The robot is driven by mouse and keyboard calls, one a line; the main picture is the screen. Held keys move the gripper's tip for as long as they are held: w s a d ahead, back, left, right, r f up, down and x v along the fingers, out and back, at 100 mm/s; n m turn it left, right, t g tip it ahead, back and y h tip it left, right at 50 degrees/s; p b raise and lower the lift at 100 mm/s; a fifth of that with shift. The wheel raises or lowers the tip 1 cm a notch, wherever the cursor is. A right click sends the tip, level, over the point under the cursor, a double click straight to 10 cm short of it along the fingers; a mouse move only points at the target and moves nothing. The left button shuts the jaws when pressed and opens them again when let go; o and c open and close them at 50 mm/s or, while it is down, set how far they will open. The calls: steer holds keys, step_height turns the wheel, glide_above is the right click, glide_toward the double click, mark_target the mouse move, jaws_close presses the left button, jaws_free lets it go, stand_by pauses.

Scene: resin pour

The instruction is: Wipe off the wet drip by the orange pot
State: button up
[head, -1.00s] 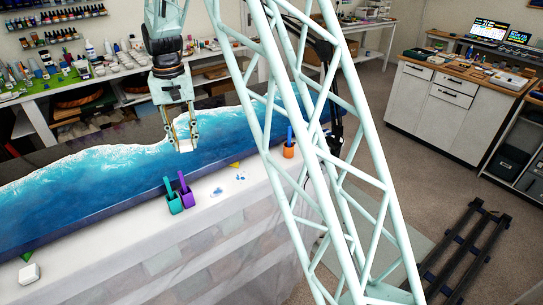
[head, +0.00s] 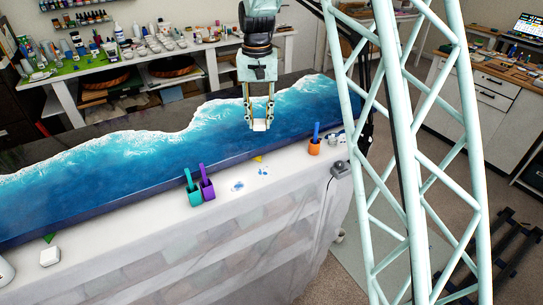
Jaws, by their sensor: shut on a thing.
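The orange pot (head: 314,147), with a blue stick in it, stands on the pale table cover at the right end of the blue slab (head: 150,160). Blue marks lie on the cover to its left: a few small spots (head: 263,171) and a larger smear on a pale patch (head: 237,186). I cannot tell which marks are wet. My gripper (head: 260,120) points down over the slab, left of and behind the orange pot. It is shut on a small pale pad (head: 259,126), held apart from the pot and the marks.
A teal pot (head: 194,196) and a purple pot (head: 207,190), both with sticks, stand left of the marks. A yellow marker (head: 258,158) sits at the slab's edge. A grey device (head: 340,170) is right of the orange pot. A white block (head: 50,256) lies far left.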

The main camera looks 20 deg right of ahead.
mark_target(268, 178)
stand_by(0.3)
steer(key=shift+s+f+n+p, duration=0.75)
steer(key=shift+f+n+p, duration=0.1)
steer(key=shift+n+p, duration=0.1)
steer(key=s+f+n+p, duration=0.6)
steer(key=s+n, duration=0.2)
steer(key=shift+s+f+n+p, duration=0.3)
steer(key=shift+f+n+p, duration=0.05)
steer(key=shift+f+p, duration=0.05)
steer(key=shift+f, duration=0.1)
steer(key=shift+f+b, duration=1.3)
steer(key=shift+f, duration=1.45)
steer(key=shift+f+b, duration=0.4)
steer(key=shift+f, duration=0.25)
steer(key=shift+w, duration=0.15)
